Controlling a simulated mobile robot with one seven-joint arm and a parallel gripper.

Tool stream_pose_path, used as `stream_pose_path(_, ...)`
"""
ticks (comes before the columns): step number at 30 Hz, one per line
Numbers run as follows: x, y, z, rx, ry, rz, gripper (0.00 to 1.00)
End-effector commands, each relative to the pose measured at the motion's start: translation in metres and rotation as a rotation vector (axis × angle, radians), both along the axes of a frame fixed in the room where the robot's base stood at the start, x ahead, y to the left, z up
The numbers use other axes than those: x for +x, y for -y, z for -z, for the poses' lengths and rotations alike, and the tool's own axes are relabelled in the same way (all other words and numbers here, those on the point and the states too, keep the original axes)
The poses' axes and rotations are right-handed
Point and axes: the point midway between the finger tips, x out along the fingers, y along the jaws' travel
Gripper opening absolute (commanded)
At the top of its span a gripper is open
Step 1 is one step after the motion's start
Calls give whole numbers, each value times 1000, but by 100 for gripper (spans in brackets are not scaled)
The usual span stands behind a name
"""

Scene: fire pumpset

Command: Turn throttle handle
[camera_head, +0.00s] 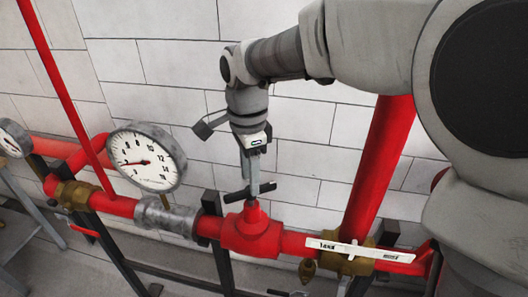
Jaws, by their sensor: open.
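A dark bar handle (236,197) sits on top of a red valve body (250,237) in the red pipe; I take it as the throttle handle. My gripper (253,190) points down from above and its fingers reach the middle of the bar. The gripper is open. The fingers overlap the bar in the picture, and I cannot tell whether they touch it. The middle of the bar and the valve stem are partly hidden behind the fingers.
A white lever (360,250) lies along a brass valve (345,266) to the right. A large round gauge (146,160) stands left of the red valve. A thin red pipe (65,90) and a thick red riser (383,165) rise before the white block wall (150,40).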

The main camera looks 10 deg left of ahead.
Motion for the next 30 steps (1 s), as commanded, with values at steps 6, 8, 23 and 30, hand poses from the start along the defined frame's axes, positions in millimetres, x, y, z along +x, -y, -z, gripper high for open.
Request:
stream_pose_path(6, 0, 0, 22, -1, 0, 0, 50)
stream_pose_path(8, 0, 0, 24, -1, 1, 0, 50)
stream_pose_path(23, 0, 0, 25, 1, 1, 0, 9)
stream_pose_path(30, 0, 0, 24, 0, 0, 0, 0)
